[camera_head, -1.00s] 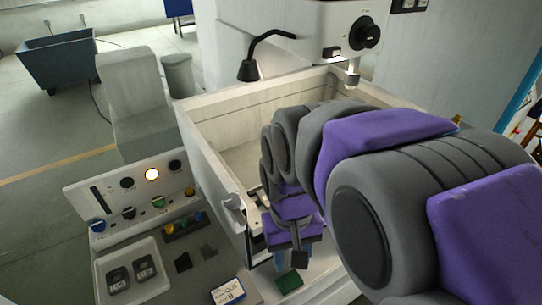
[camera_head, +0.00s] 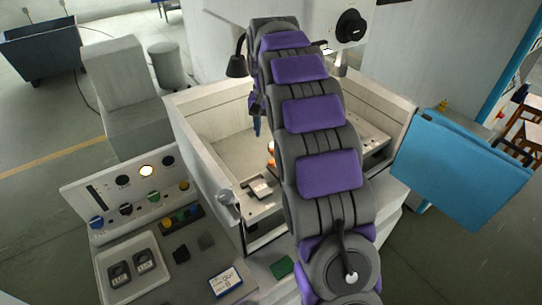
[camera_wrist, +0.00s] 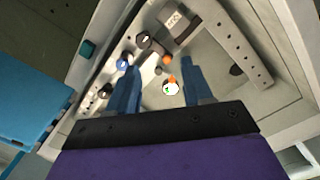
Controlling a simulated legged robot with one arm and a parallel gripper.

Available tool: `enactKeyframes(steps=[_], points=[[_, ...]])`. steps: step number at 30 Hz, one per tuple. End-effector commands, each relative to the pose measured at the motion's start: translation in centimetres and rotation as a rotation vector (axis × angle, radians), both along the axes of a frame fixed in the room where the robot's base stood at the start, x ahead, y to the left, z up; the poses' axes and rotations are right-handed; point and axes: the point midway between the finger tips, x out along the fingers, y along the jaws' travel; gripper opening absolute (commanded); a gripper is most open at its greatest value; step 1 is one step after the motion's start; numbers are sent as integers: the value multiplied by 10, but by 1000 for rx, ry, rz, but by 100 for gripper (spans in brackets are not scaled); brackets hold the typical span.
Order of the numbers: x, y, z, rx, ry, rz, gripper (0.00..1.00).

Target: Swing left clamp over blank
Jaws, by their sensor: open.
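My gripper (camera_wrist: 160,70) is in the wrist view, its two blue fingers spread apart over the machine's tank with nothing between the tips. In the head view its blue end (camera_head: 257,122) hangs over the tank, partly hidden by my arm. A small grey block with a pale label (camera_wrist: 174,20), possibly the blank, lies ahead of the fingers. An orange-tipped part with a white end (camera_wrist: 171,86) shows beyond and between the fingers; it also shows beside my arm in the head view (camera_head: 271,155). I cannot tell which part is the left clamp.
The pale tank wall (camera_head: 203,150) surrounds the work area. A perforated rail (camera_wrist: 248,45) lies at right in the wrist view. A control panel (camera_head: 130,190) stands left of the tank, a blue panel (camera_head: 460,165) right. A black lamp (camera_head: 237,66) stands behind.

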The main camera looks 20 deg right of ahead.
Motion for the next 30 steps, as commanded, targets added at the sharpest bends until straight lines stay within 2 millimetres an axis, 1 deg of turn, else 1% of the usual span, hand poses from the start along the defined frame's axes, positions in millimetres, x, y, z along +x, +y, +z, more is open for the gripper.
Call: enactKeyframes(steps=[1, 3, 6, 10, 12, 17, 20, 23, 30], points=[[14, -8, -3, 1, -4, -16, 50], [30, -16, -8, 1, -13, -37, 50], [48, -26, -15, 2, -23, -63, 50], [63, -35, -22, 4, -31, -87, 50], [67, -38, -25, 5, -34, -94, 50], [70, -40, -30, 6, -35, -100, 50], [70, -41, -38, 6, -36, -100, 50], [69, -40, -52, 6, -30, -100, 50], [69, -40, -99, 7, -31, -101, 50]])
